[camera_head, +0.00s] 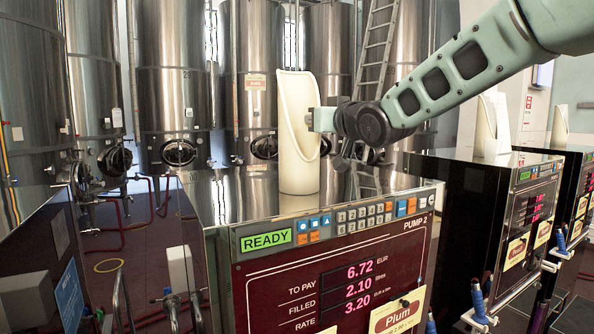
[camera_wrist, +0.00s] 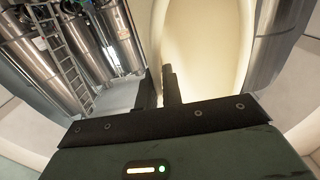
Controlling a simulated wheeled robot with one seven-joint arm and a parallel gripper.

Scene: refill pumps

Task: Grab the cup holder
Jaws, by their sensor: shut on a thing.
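The cup holder (camera_head: 298,140) is a tall cream-coloured tube with a slanted, cut-open front. It stands upright over the top of the pump (camera_head: 330,260) marked PUMP 2; I cannot tell whether its base touches the surface. My gripper (camera_head: 312,120) is at the right side of the cup holder and is shut on its edge. In the wrist view, the cream inside of the cup holder (camera_wrist: 205,40) fills the upper middle. The dark fingers of my gripper (camera_wrist: 160,88) meet its wall there. The fingertips are partly hidden in the head view.
More pumps stand to the right (camera_head: 480,200), with similar cream holders (camera_head: 486,125) on top. A dark unit (camera_head: 60,240) stands at the left. Large steel tanks (camera_head: 175,80) and a ladder (camera_head: 375,50) are behind. Air above the pump tops is open.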

